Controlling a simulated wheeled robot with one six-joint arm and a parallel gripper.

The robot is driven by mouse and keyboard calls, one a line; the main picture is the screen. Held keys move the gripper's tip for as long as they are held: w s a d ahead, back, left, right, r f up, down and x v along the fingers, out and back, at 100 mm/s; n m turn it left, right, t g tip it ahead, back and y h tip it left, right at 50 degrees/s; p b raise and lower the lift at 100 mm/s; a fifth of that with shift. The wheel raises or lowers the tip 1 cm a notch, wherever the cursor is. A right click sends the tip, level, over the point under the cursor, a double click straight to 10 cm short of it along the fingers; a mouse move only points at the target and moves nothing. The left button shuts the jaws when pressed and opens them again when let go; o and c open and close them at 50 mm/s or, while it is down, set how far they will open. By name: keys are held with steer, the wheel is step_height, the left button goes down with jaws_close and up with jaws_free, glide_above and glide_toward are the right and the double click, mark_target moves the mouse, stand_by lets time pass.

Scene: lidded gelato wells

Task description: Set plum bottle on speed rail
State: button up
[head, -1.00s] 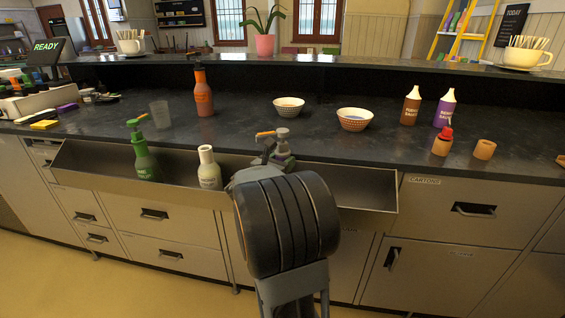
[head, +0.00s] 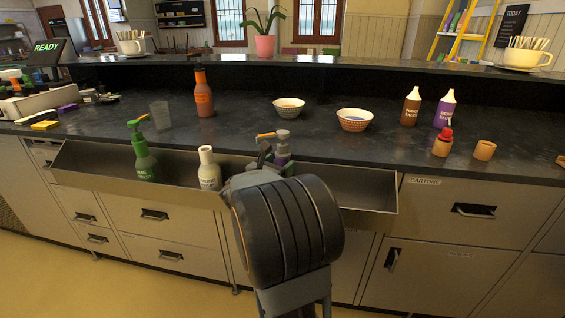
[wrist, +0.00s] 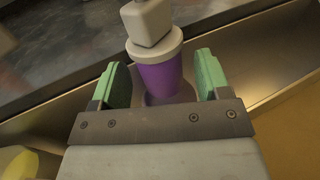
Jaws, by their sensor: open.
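The plum bottle (head: 283,151), purple with a grey pump top and an orange nozzle, stands in the speed rail (head: 345,192), a long metal trough along the counter front. Its lower part is hidden behind my arm. In the wrist view the purple body (wrist: 161,82) is between the two green fingers of my gripper (wrist: 163,82), with a small gap on each side. My gripper is open around it. Whether its base rests on the trough floor is hard to see.
A green pump bottle (head: 144,160) and a cream bottle (head: 208,168) stand in the rail to the left. On the counter are an orange bottle (head: 203,92), two bowls (head: 289,107) (head: 354,119) and sauce bottles (head: 411,107). The rail's right part is empty.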

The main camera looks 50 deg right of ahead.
steer(key=s+a+f+m+y, duration=0.3)
steer(key=a+m+y, duration=0.3)
steer(key=a, duration=0.4)
steer(key=s+a+f+m+y, duration=0.3)
steer(key=a+m+y, duration=0.3)
steer(key=a, duration=0.5)
steer(key=s+a+f+m+y, duration=0.4)
steer(key=a+m, duration=0.4)
steer(key=a, duration=0.3)
steer(key=shift+f+y+p, duration=0.3)
steer(key=shift+y, duration=0.6)
